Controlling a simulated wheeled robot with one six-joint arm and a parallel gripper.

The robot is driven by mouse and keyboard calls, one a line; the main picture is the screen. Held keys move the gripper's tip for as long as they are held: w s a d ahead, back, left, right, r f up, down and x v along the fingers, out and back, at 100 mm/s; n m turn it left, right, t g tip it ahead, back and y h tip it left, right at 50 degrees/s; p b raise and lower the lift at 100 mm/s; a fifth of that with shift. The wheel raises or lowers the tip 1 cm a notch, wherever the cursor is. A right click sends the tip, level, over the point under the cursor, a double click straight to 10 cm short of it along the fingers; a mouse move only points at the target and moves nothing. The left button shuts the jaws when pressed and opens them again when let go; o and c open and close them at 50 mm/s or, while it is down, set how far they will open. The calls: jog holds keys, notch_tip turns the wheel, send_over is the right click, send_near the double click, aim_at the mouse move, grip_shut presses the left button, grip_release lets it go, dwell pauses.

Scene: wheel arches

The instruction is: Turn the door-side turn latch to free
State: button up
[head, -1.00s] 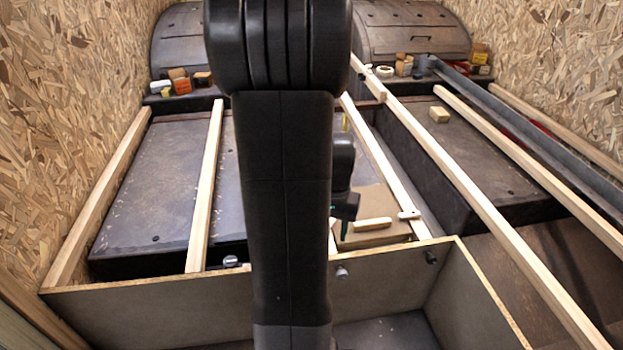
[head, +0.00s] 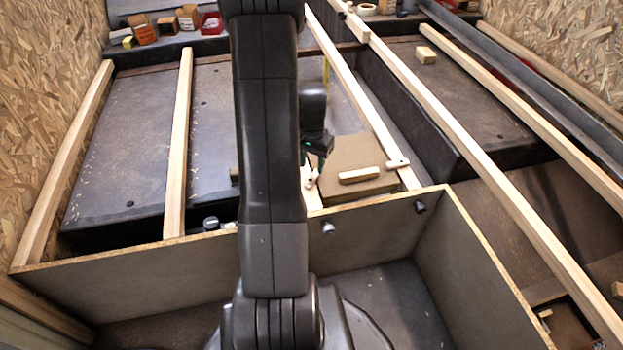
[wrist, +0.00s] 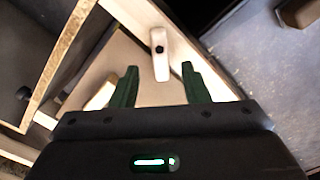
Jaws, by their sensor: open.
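A pale wooden turn latch (wrist: 160,45) with a dark pivot screw shows in the wrist view, lying across a wooden rail and reaching over the tan panel. My gripper (wrist: 159,73) is open, its green fingers on either side of the latch's near end; contact cannot be told. In the head view this latch (head: 311,178) sits just below my gripper (head: 320,160), partly hidden. The tan panel (head: 345,152) carries a wooden bar handle (head: 358,174). A second wooden turn latch (head: 398,163) sits on the rail at the panel's right.
A thin-walled box edge (head: 390,207) runs in front of the panel, with dark knobs on it. Long wooden rails (head: 470,150) flank the area. A small wooden block (head: 427,54) lies on the dark surface at right. My arm hides the middle of the head view.

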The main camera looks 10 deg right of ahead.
aim_at(312, 178)
notch_tip(312, 178, down, 6)
jog(key=shift+r+b, duration=0.25)
jog(key=shift+b, duration=0.5)
grip_shut()
